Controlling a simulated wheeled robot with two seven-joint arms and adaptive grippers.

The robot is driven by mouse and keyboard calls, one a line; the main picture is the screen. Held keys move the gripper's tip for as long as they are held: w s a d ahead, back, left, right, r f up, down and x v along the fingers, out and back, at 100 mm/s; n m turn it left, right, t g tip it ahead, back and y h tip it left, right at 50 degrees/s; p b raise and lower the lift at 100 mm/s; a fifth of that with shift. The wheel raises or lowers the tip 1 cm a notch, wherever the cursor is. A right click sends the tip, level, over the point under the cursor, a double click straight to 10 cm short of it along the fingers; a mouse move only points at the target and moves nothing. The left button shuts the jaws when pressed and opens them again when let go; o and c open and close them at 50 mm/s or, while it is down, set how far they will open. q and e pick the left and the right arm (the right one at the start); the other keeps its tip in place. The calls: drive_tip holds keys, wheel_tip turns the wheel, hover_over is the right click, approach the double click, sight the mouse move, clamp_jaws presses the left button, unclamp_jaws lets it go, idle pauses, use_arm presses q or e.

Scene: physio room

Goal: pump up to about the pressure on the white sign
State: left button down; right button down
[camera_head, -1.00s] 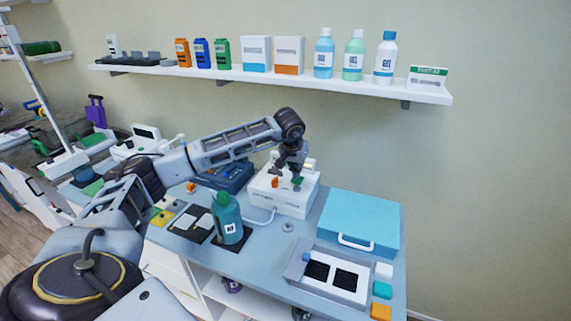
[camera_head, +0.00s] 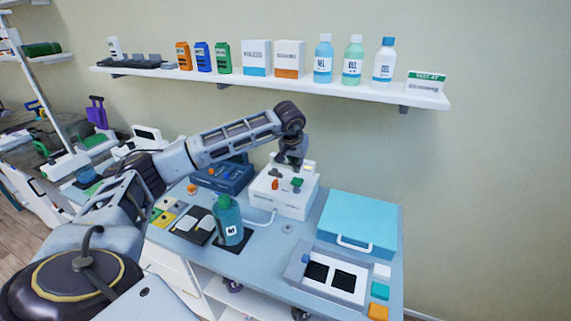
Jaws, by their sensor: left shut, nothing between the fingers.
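The white sign (camera_head: 427,84) with a green top band stands at the right end of the wall shelf; its print is too small to read. A white boxy device (camera_head: 295,204) stands at the back of the blue-grey table, with a green part (camera_head: 297,182) and an orange part (camera_head: 275,184) on it. A white hose or handle shape is at its front left. My left gripper (camera_head: 290,166) is shut and empty, pointing down just above the device's back; contact cannot be told. No pressure reading is legible. My right gripper is not in view.
A teal bottle (camera_head: 228,221) stands on a dark mat left of the device. A light blue case (camera_head: 358,222) lies to the right, and a grey tray (camera_head: 330,277) is in front. A dark blue box (camera_head: 222,173) is behind left. The shelf (camera_head: 270,78) holds bottles and boxes.

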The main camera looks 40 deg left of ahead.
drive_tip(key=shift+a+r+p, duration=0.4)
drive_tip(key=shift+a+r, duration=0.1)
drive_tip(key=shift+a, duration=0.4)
